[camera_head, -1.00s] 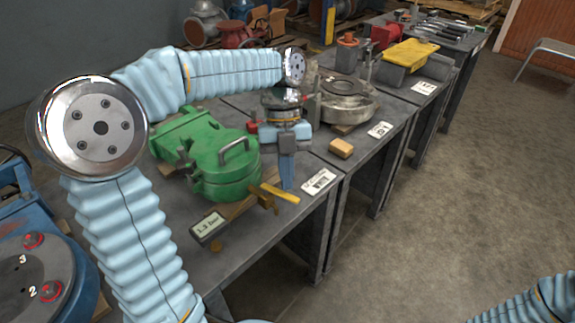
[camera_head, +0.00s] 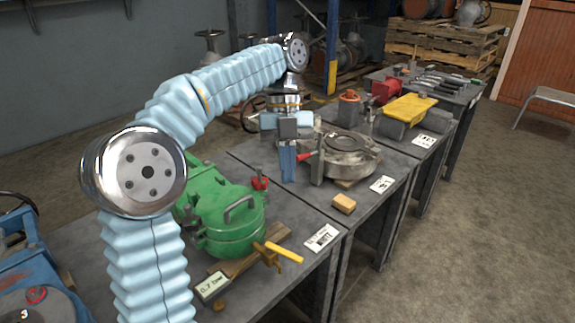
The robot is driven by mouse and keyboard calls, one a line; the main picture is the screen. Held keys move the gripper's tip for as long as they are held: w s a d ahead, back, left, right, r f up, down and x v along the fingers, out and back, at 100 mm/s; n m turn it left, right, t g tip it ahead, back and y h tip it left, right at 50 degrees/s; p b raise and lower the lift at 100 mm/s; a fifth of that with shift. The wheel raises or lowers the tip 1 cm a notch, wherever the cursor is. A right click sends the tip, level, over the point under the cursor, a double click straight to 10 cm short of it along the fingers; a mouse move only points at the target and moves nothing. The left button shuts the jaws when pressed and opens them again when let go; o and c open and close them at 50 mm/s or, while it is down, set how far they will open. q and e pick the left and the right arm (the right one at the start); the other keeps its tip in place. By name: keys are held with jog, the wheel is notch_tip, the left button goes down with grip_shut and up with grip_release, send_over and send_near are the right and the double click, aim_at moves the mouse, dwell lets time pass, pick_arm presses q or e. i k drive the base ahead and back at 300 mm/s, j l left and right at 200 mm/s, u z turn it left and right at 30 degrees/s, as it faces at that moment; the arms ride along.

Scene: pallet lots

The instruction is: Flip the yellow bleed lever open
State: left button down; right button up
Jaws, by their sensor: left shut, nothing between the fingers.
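The yellow bleed lever (camera_head: 284,252) sticks out to the right and slightly down from a small brass valve (camera_head: 268,256) at the front of the green housing (camera_head: 232,232). The housing rests on the near table, on a wooden block. A small display (camera_head: 213,286) beside it seems to read 0.7 bar. My left gripper (camera_head: 288,178) is shut and empty, pointing down. In the picture it is well above the lever and apart from it, right of the housing's red-handled fitting (camera_head: 259,181). My right gripper is out of view.
A tan block (camera_head: 344,204) lies near the table edge. A grey round flange (camera_head: 347,157) with a red handle stands right of my left gripper. Farther back are a yellow part (camera_head: 409,109) and several tools.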

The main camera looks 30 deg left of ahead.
aim_at(271, 247)
jog(key=k+l, duration=0.8)
jog(key=k, duration=0.05)
